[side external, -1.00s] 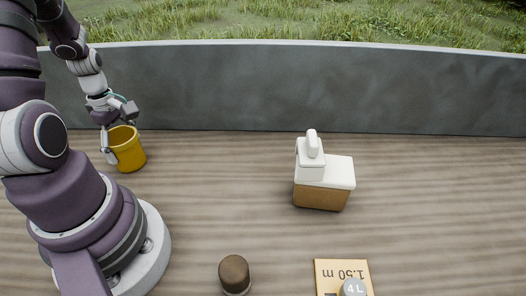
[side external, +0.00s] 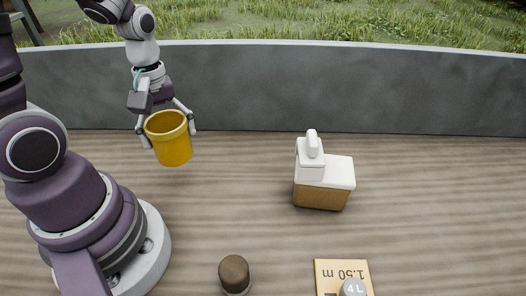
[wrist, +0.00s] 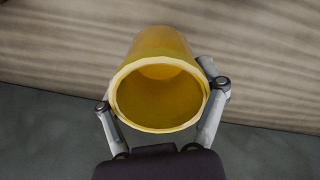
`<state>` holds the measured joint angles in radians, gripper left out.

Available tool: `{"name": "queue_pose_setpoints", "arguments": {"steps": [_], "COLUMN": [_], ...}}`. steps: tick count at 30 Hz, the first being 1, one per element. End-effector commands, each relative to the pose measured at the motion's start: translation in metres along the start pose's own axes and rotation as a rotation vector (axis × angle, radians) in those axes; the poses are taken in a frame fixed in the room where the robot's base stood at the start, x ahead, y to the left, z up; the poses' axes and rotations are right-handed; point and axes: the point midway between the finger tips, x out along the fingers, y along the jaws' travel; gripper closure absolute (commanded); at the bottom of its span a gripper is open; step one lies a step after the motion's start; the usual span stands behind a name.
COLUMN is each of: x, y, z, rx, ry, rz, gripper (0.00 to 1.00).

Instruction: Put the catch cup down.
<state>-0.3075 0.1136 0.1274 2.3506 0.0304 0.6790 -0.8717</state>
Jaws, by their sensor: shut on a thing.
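The catch cup (side external: 172,151) is a yellow, open-topped cup. My gripper (side external: 168,128) is shut on it, with one finger on each side near the rim. In the side external view the cup hangs at the left, in front of the grey wall, and appears to be above the wooden surface. In the wrist view I look into the cup (wrist: 160,98) through its wide mouth, and it looks empty. The fingers of my gripper (wrist: 163,97) flank its rim there.
A brown box with a white lid (side external: 323,184) stands right of centre on the wooden surface (side external: 430,200). A dark brown round-topped object (side external: 234,271) and a "1.50 m" sign (side external: 340,270) with a grey "4 L" disc (side external: 354,288) are at the front. The grey wall (side external: 350,90) runs behind.

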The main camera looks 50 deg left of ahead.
Motion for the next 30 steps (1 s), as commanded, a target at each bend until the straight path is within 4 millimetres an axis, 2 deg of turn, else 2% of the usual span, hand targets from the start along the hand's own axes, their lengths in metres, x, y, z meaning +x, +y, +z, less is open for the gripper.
{"name": "queue_pose_setpoints", "arguments": {"steps": [1, 3, 6, 9, 11, 18, 24, 30], "x": [0.004, 0.009, 0.014, 0.016, 0.018, 0.025, 0.030, 0.032], "y": [0.005, 0.009, 0.009, 0.012, 0.022, 0.090, 0.136, 0.156], "z": [0.019, 0.040, 0.059, 0.066, 0.063, 0.041, 0.026, 0.019], "rx": [0.129, 0.283, 0.429, 0.496, 0.507, 0.504, 0.503, 0.501], "ry": [-0.001, 0.000, 0.003, 0.005, 0.006, 0.006, 0.005, 0.005], "rz": [-0.003, -0.005, -0.006, -0.007, -0.007, -0.007, -0.008, -0.008], "gripper": [0.59, 0.59, 0.59, 0.59, 0.59, 0.59, 0.59, 0.59]}}
